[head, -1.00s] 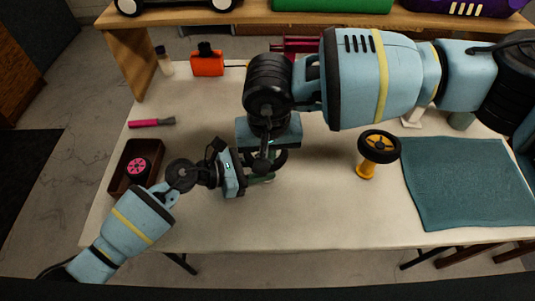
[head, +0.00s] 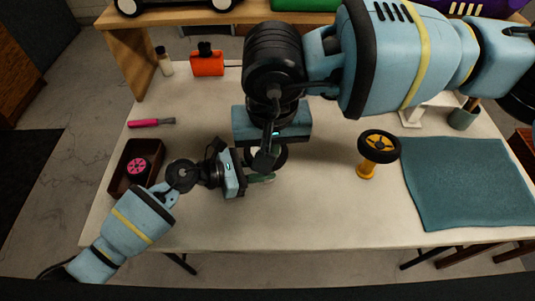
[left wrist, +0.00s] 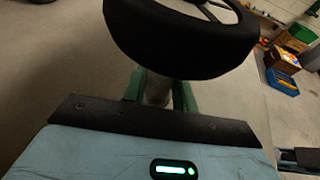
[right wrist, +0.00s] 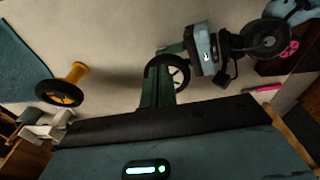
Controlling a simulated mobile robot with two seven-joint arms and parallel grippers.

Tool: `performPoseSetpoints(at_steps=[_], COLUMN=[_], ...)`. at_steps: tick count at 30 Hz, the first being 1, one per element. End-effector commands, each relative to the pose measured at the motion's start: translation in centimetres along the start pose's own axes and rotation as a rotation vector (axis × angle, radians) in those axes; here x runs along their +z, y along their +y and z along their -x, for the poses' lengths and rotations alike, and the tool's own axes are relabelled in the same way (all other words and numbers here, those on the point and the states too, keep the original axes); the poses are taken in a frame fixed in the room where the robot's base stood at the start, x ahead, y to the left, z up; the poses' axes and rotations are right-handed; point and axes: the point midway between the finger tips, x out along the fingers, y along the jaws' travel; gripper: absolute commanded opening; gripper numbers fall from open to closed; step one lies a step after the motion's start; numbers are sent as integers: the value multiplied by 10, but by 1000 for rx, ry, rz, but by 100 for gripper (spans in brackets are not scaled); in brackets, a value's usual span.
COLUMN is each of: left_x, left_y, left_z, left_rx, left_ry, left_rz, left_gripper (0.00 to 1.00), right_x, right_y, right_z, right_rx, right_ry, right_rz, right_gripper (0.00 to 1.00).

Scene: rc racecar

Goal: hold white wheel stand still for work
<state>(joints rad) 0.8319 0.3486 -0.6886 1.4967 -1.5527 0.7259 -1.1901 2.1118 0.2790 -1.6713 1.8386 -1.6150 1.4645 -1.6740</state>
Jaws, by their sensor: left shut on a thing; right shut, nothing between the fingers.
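The white wheel stand shows as a pale post (left wrist: 157,90) between the green fingers of my left gripper (left wrist: 160,84) in the left wrist view. A black-tyred wheel (left wrist: 180,42) sits on top of it. In the head view the wheel (head: 279,156) is partly covered by my right gripper, and the post is hidden. My left gripper (head: 260,178) reaches in low from the left and is shut on the stand. My right gripper (right wrist: 157,88) is shut and empty above the wheel (right wrist: 183,74), its fingers overlapping the tyre in the right wrist view. I cannot tell whether they touch.
A yellow stand (head: 366,171) with another wheel stands to the right, beside a teal mat (head: 465,180). A brown tray (head: 122,166) with a pink wheel is at left. The front table is clear.

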Motion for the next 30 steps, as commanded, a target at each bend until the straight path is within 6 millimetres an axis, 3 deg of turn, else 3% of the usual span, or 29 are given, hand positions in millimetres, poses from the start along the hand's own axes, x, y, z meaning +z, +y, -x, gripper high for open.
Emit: performPoseSetpoints(at_steps=[6, 12, 27, 28, 30], left_x=[-1, 0, 0, 0, 0], left_y=[0, 0, 0, 0, 0], left_z=[0, 0, 0, 0, 0], left_rx=[1, 1, 1, 1, 1], left_ry=[1, 1, 1, 1, 1], left_rz=[0, 0, 0, 0, 0], left_gripper=[8, 8, 8, 30, 39], right_x=[0, 0, 0, 0, 0], right_y=[0, 0, 0, 0, 0], right_z=[42, 64, 69, 69, 69], right_rx=[-2, 0, -1, -1, -1], right_ry=[2, 1, 0, 0, 0], right_rz=[0, 0, 0, 0, 0], right_gripper=[0, 0, 0, 0, 0])
